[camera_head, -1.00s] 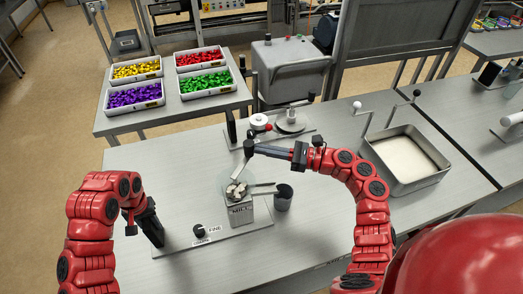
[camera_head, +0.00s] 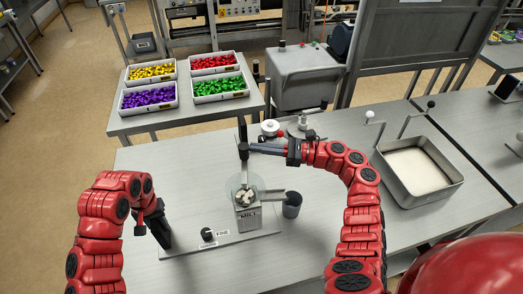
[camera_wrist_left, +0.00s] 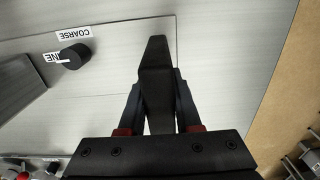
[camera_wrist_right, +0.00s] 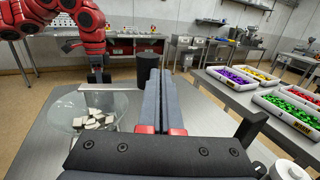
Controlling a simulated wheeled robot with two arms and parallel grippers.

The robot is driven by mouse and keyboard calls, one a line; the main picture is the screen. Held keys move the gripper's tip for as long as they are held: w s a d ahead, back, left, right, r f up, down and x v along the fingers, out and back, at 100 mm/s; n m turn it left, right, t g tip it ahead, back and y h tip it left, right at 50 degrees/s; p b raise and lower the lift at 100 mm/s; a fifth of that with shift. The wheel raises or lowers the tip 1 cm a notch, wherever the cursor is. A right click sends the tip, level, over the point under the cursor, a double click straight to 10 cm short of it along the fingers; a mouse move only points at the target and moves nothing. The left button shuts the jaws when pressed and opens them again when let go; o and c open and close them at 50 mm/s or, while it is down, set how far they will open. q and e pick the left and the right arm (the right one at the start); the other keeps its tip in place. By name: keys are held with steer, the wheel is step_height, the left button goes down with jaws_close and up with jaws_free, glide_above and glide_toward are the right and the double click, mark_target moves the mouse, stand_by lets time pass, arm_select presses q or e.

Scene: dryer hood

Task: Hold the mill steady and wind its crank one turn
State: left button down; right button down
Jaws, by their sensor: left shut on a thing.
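The grey mill (camera_head: 247,222) stands upright on a flat base plate (camera_head: 235,240), with a clear hopper (camera_head: 237,182) of pale chunks on top. Its grey crank arm (camera_wrist_right: 105,86) and black crank knob (camera_wrist_right: 148,64) show in the right wrist view. My left gripper (camera_wrist_left: 156,95) is shut on a dark upright handle (camera_wrist_left: 154,58) at the left end of the base plate. The left fingers (camera_head: 160,230) are partly hidden in the head view.
A dark cup (camera_head: 292,206) stands right of the mill, beside its spout (camera_head: 271,196). A black dial (camera_head: 207,234) is on the base plate. A metal pan (camera_head: 425,177) is at the right. A side table (camera_head: 185,122) carries several coloured bins.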

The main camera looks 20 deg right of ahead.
mark_target(246, 146)
steer(key=x, duration=0.4)
steer(key=shift+w+f, duration=0.1)
steer(key=shift+w, duration=0.05)
steer(key=shift+w+a, duration=0.15)
steer(key=shift+a, duration=1.2)
steer(key=shift+d, duration=0.1)
stand_by(0.7)
